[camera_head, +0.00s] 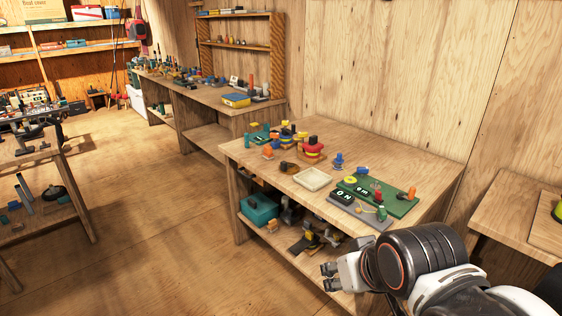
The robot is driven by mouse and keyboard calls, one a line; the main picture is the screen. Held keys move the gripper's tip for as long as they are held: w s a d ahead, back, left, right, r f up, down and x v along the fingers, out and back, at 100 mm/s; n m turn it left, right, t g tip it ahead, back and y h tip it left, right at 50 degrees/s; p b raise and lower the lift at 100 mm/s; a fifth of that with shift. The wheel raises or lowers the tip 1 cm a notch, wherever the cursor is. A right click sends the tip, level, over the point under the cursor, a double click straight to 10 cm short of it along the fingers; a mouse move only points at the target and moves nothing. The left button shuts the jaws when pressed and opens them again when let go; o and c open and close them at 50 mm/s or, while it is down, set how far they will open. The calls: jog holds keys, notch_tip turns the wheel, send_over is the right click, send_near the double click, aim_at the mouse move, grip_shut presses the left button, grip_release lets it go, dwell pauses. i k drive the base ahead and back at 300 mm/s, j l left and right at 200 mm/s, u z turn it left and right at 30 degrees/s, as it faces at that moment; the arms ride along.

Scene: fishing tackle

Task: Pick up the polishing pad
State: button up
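I cannot tell for certain which small item is the polishing pad. A small yellow round piece (350,180) lies by the green mat (399,206) on the near wooden table; it is too small to identify. My gripper (328,277) is at the lower right, in front of the near table and lower than its top in the picture. Its two dark fingertips point left and stand apart, with nothing seen between them. My arm hides part of the table's lower right side.
A cream tray (312,179) sits mid-table. A red and yellow item (312,148), a blue item (338,160) and an orange-topped item (411,192) stand around it. A teal box (259,210) is on the lower shelf. The floor (165,225) to the left is clear.

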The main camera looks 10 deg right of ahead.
aim_at(268, 153)
jog(key=i+u, duration=0.15)
jog(key=i, duration=0.35)
jog(key=i+u, duration=0.15)
jog(key=i, duration=0.4)
jog(key=i+l+u, duration=0.15)
jog(key=i, duration=0.35)
jog(key=i+l+u, duration=0.15)
jog(key=i, duration=0.35)
jog(key=i+l+u, duration=0.15)
jog(key=i, duration=0.35)
jog(key=l, duration=0.3)
